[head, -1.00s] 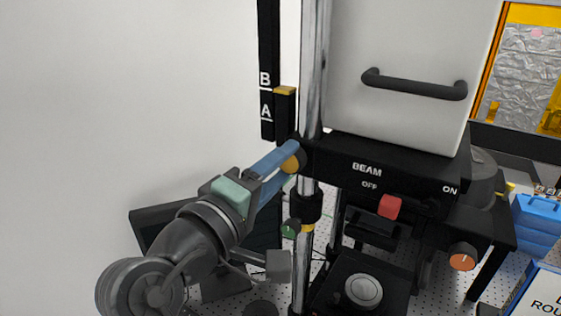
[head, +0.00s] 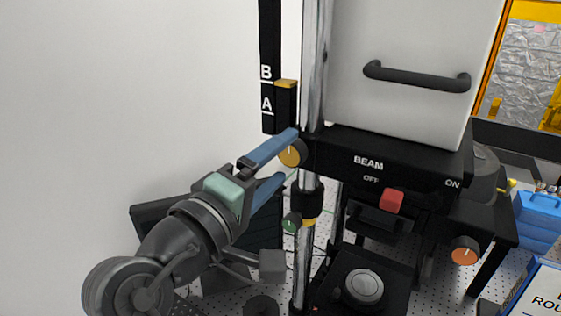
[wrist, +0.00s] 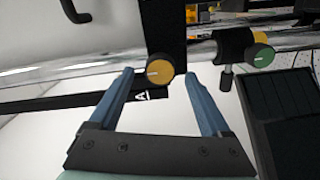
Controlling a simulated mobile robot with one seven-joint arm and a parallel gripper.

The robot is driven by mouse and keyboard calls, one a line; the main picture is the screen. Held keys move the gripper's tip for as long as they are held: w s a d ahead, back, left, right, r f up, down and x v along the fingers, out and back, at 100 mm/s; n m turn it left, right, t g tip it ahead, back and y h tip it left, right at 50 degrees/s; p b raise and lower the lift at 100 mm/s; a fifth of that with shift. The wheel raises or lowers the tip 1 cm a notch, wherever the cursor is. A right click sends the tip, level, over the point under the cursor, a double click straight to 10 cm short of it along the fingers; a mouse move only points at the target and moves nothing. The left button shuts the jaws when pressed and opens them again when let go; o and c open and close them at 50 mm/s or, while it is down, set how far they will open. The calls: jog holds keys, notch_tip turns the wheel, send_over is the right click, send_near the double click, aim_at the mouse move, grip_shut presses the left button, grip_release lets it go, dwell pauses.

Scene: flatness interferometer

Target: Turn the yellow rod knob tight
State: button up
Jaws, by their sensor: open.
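The yellow rod knob (head: 292,153) is a round knob with a pale index line, on the side of the black carriage (head: 360,150) at the chrome rod (head: 308,80). In the wrist view the knob (wrist: 160,70) sits between and just beyond the fingertips, with its line pointing left. My gripper (head: 290,155) has blue fingers, spread wide and apart from the knob. In the wrist view my gripper (wrist: 160,73) shows clear gaps on both sides of the knob.
A green knob (head: 291,223) sits on a collar lower on the rod. A red BEAM slider (head: 391,201) and an orange knob (head: 465,250) are to the right. A black scale marked A and B (head: 267,70) stands behind. A blue box (head: 538,220) is at far right.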

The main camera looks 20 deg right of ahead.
jog(key=b+v, duration=0.4)
jog(key=v, duration=0.8)
jog(key=shift+b, duration=0.4)
